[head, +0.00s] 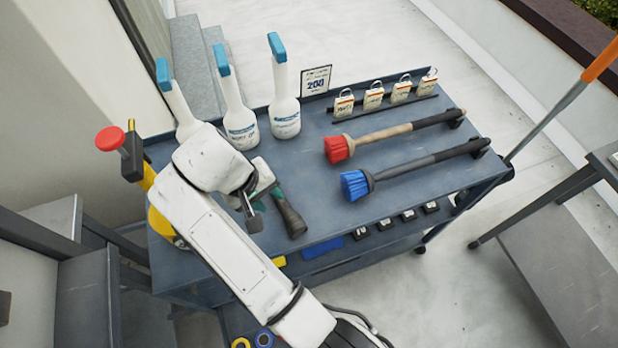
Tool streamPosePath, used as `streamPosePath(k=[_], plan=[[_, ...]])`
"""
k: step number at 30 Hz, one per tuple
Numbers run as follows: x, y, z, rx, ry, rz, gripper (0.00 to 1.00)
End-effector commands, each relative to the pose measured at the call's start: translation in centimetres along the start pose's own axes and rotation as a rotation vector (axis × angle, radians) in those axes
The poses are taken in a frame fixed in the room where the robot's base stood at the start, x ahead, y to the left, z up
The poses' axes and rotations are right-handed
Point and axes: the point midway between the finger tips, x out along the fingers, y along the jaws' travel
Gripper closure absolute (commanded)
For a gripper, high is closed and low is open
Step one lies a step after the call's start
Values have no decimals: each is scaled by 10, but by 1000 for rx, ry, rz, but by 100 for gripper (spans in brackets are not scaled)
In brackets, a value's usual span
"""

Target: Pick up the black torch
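My gripper (252,208) is just left of the torch, over the cart top. The fingers are small and partly hidden by my wrist, so I cannot tell whether they are open or touch the torch.
Several white bottles with blue tops (284,115) stand at the back left. A yellow cylinder with a red knob (110,139) is at the left.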

Motion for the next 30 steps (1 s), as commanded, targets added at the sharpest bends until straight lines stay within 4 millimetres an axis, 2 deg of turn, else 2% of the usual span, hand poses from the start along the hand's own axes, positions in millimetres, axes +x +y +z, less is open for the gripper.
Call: streamPosePath(k=[2,10,17,27,30], plan=[[2,-3,-1,-5,-3,3,63],[42,-2,-1,-3,-3,2,63],[57,-2,-2,-3,-2,2,63],[99,-1,-7,-3,-3,2,63],[105,-1,-7,-2,0,1,63]])
